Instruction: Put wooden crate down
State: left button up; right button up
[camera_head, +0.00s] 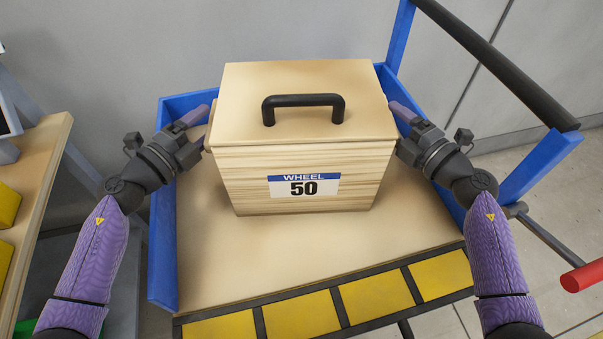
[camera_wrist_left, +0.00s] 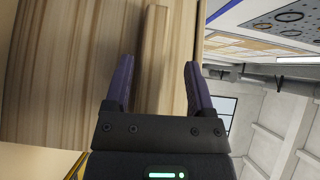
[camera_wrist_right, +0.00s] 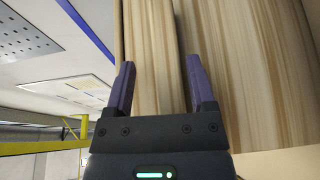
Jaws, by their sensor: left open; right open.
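The wooden crate (camera_head: 300,160) is a light wood box with a lid, a black top handle (camera_head: 303,103) and a label reading WHEEL 50 (camera_head: 304,186). It appears upright on the wooden bed of a blue-framed cart. My left gripper (camera_head: 198,128) is open at the crate's left side; the left wrist view shows its fingers (camera_wrist_left: 155,85) either side of a wooden strip on the crate wall. My right gripper (camera_head: 398,122) is open at the crate's right side; its fingers (camera_wrist_right: 160,85) also straddle a strip in the right wrist view. Finger contact cannot be told.
The cart bed (camera_head: 240,262) is clear in front of the crate, with a yellow and black front strip (camera_head: 300,314). Blue cart walls (camera_head: 163,240) stand left and behind. A black rail (camera_head: 500,65) runs at right. A wooden shelf (camera_head: 40,165) with yellow items is at left.

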pick_arm(q)
jog(key=v, duration=1.1)
pick_arm(e)
jog(key=v, duration=0.7)
jog(key=shift+s+d, duration=0.15)
jog(key=shift+s, duration=0.05)
pick_arm(q)
jog(key=shift+r, duration=0.1)
